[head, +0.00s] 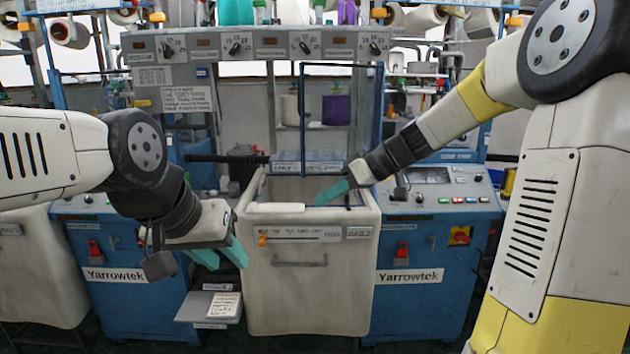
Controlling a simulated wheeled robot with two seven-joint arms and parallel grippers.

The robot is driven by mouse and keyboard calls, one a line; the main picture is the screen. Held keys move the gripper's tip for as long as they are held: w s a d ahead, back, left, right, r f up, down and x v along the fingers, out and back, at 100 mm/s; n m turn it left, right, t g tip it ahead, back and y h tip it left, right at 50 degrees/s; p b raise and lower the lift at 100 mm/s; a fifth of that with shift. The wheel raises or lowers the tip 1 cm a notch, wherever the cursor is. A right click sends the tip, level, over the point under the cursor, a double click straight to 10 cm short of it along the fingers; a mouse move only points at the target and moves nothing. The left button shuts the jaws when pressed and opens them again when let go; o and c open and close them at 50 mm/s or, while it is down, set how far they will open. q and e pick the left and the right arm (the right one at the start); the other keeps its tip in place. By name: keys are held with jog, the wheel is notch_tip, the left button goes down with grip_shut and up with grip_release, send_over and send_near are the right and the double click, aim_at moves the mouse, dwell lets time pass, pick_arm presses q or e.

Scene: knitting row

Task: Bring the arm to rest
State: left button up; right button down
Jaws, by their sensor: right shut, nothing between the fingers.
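My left gripper (221,256) hangs at the end of the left arm, in front of the left side of the pale cabinet (300,290). Its two teal fingers point down and to the right with a gap between them, and I see nothing held. My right gripper (331,193) reaches in from the right over the open top of the cabinet. Its teal fingers are together and empty, pointing left and down. Its fingertips are near the cabinet's rim; I cannot tell whether they touch anything.
Blue machines (125,290) with Yarrowtek labels flank the cabinet. A blue upright frame (302,110) rises behind its opening. A grey control panel (255,44) with knobs spans above. A small step (190,306) with a paper stands low left. Yarn cones (336,108) stand behind.

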jog(key=s+d+m+t+h, duration=0.1)
jog(key=s+d+m+h, duration=0.3)
jog(key=s, duration=0.7)
jog(key=s+d+m+t+h, duration=0.2)
jog(key=s+d+m, duration=0.3)
jog(key=s, duration=0.6)
jog(key=shift+s+d+f+m+h, duration=0.15)
jog(key=shift+d+f+m+h, duration=0.15)
jog(key=shift+d+h, duration=0.75)
jog(key=shift+d+r, duration=0.1)
jog(key=shift+d, duration=0.15)
